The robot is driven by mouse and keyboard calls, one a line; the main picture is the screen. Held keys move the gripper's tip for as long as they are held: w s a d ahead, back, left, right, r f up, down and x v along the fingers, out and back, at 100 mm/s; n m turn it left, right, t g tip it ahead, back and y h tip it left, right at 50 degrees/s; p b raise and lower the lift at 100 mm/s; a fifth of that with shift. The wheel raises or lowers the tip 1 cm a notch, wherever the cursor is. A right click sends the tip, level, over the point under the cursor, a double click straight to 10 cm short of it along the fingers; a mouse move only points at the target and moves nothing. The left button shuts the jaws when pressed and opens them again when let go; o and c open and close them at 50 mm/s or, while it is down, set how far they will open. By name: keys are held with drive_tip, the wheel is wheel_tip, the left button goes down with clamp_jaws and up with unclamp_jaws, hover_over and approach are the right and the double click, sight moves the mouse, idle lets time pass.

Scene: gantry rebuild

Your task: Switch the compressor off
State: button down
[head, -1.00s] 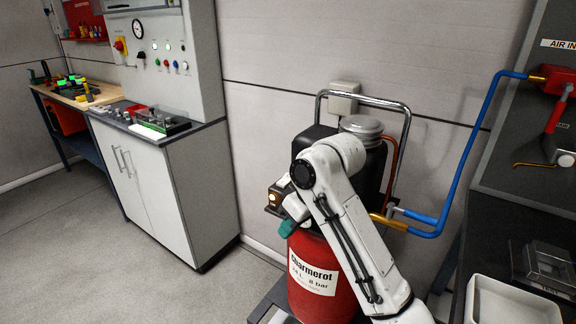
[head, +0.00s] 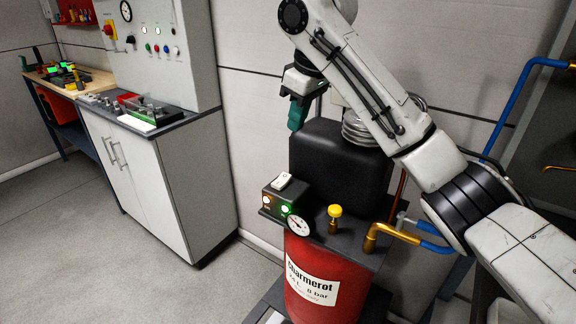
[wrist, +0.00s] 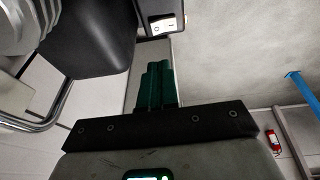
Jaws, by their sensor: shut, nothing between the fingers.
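The compressor has a red tank (head: 326,278) with a "Charmerot" label and a black housing (head: 335,165) above it. On its front left is a small dark control box (head: 270,201) with a white rocker switch (head: 282,181) on top. Two lamps on the box glow, one warm white and one green (head: 285,209). In the wrist view the white switch (wrist: 163,25) shows at the top; I cannot tell which side is pressed. My gripper (head: 295,125) has green fingers, shut and empty, pointing down above the control box and apart from it. The fingers also show in the wrist view (wrist: 156,68).
A gauge (head: 298,225), a yellow knob (head: 335,211) and a brass pipe (head: 395,233) sit beside the control box. A blue hose (head: 515,95) runs at the right. A white cabinet (head: 140,180) stands left, with free floor before it.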

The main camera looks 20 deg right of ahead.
sight(285, 177)
drive_tip(key=x, duration=1.4)
drive_tip(key=shift+s+d+f, duration=0.1)
drive_tip(key=shift+s+d, duration=0.25)
drive_tip(key=shift+d, duration=0.05)
